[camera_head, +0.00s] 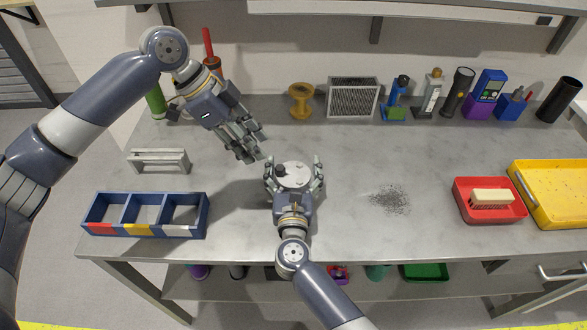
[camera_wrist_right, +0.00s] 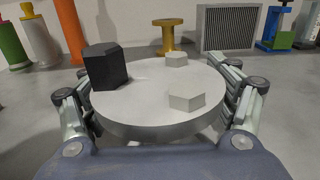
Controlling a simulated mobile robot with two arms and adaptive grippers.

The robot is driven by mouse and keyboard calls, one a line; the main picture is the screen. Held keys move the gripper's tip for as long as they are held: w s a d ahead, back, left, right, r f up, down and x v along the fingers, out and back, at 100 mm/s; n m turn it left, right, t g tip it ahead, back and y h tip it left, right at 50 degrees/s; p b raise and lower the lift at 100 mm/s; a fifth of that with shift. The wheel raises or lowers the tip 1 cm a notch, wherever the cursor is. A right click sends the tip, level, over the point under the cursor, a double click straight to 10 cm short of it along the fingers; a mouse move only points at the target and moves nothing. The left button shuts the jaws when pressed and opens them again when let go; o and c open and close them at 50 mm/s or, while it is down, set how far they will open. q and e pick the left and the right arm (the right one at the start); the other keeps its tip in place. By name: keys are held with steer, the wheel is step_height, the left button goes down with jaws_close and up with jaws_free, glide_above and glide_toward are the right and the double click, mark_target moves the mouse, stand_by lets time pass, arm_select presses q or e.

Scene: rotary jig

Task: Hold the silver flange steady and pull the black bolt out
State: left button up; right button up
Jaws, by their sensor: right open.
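The silver flange (camera_head: 296,178) is a round disc on the table; in the right wrist view its top (camera_wrist_right: 140,88) fills the middle. The black bolt (camera_wrist_right: 104,66) has a hexagonal head and stands upright at the flange's left edge; it is a small dark spot (camera_head: 281,169) in the head view. Two silver hex heads, a far one (camera_wrist_right: 177,60) and a near one (camera_wrist_right: 186,101), also stand on the flange. My right gripper (camera_head: 294,162) is open, its fingers on both sides of the flange; contact is unclear. My left gripper (camera_head: 256,158) is above and left of the flange, apart from the bolt.
A blue three-compartment bin (camera_head: 145,233) and a grey bracket (camera_head: 159,158) are at left. A yellow spool (camera_head: 301,97), a grille box (camera_head: 352,97) and several tools line the back. Grey debris (camera_head: 390,199), a red tray (camera_head: 490,216) and a yellow tray (camera_head: 560,214) are at right.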

steer(key=c, duration=1.4)
steer(key=shift+c, duration=0.4)
arm_select(q)
steer(key=shift+c, duration=0.5)
steer(key=shift+d, duration=0.1)
steer(key=m+y, duration=0.5)
steer(key=y, duration=0.1)
glide_toward(280, 169)
step_height(280, 169, down, 9)
steer(key=shift+f, duration=0.15)
